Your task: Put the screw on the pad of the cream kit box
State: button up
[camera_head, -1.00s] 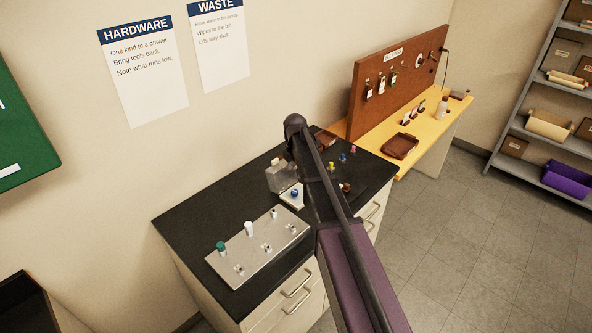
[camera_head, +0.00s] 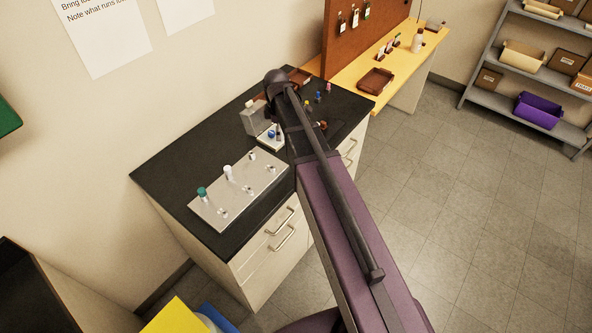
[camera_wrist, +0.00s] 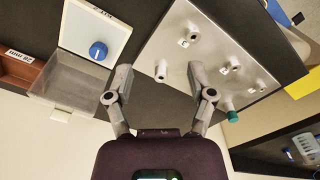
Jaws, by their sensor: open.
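The cream kit box (camera_head: 264,143) stands open on the black bench; its clear lid (camera_wrist: 70,86) is tipped back. A blue round-headed piece (camera_wrist: 98,51) sits on its pale pad (camera_wrist: 75,30); it also shows in the head view (camera_head: 271,133). It may be the screw, but I cannot tell for sure. My gripper (camera_wrist: 160,76) is open and empty above the bench, to the right of the box in the wrist view. A pale metal post (camera_wrist: 160,70) on the plate shows between the fingertips. In the head view my arm hides the gripper.
A metal plate (camera_head: 213,205) holds several posts, with a teal cap (camera_head: 202,192) and a white cap (camera_head: 228,172). Small coloured pieces (camera_head: 318,97) stand at the bench's back right. A brown tray (camera_head: 376,81) lies on the yellow bench. A yellow bin (camera_head: 175,318) stands at front left.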

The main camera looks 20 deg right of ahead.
jog(key=s+m, duration=1.4)
jog(key=s, duration=0.4)
jog(key=shift+d+m, duration=0.3)
